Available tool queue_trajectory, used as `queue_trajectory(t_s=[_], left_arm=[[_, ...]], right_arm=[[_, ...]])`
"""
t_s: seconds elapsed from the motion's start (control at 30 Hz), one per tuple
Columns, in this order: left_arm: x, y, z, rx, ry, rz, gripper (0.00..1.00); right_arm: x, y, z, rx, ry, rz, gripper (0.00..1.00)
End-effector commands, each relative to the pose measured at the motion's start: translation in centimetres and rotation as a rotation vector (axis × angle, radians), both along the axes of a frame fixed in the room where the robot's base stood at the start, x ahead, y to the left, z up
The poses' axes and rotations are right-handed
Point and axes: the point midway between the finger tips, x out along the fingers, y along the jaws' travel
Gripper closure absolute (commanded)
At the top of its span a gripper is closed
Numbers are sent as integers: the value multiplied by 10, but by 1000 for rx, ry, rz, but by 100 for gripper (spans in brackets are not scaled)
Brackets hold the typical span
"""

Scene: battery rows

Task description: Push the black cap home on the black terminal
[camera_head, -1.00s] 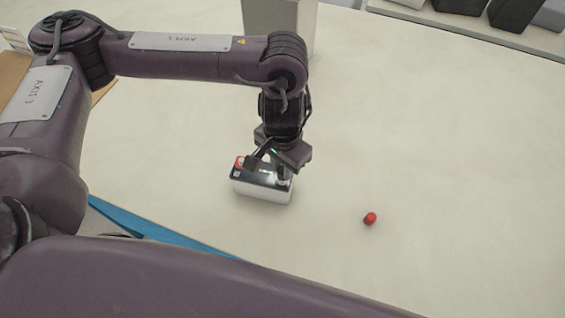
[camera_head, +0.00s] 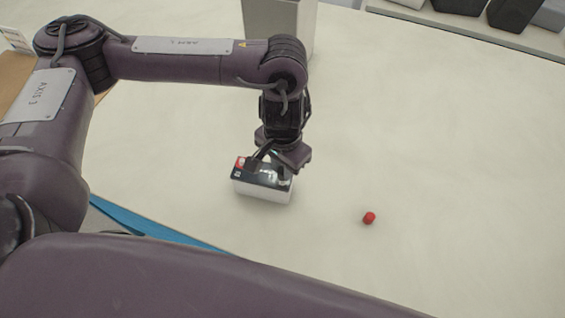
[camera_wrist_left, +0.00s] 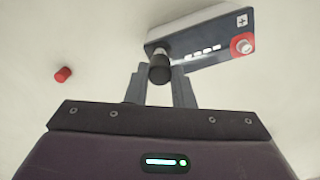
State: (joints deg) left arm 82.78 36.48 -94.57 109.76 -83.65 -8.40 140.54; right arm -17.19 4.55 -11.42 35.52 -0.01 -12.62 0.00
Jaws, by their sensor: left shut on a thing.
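The battery (camera_head: 262,190) is a white box with a dark top; it stands on the table below my left gripper. Its red terminal area (camera_head: 240,163) is at the left end of the top, and it also shows with a plus mark in the left wrist view (camera_wrist_left: 243,44). My left gripper (camera_head: 270,170) is over the other end of the top. In the left wrist view its fingers (camera_wrist_left: 161,88) are shut on the black cap (camera_wrist_left: 159,69), which sits at the black terminal's end. The black terminal is mostly hidden by the cap, so I cannot tell how far down the cap is.
A red cap (camera_head: 369,218) lies on the table to the right of the battery and also shows in the left wrist view (camera_wrist_left: 63,74). A grey box (camera_head: 280,25) stands behind my left arm. The table (camera_head: 440,140) is clear on the right.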

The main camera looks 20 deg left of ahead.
Motion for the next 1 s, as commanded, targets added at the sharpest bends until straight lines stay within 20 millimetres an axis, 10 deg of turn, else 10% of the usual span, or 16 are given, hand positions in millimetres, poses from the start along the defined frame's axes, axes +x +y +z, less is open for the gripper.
queue_trajectory(t_s=[1.0], left_arm=[[0,0,-12,-1,0,1,98]], right_arm=[[0,0,-3,0,0,1,16]])
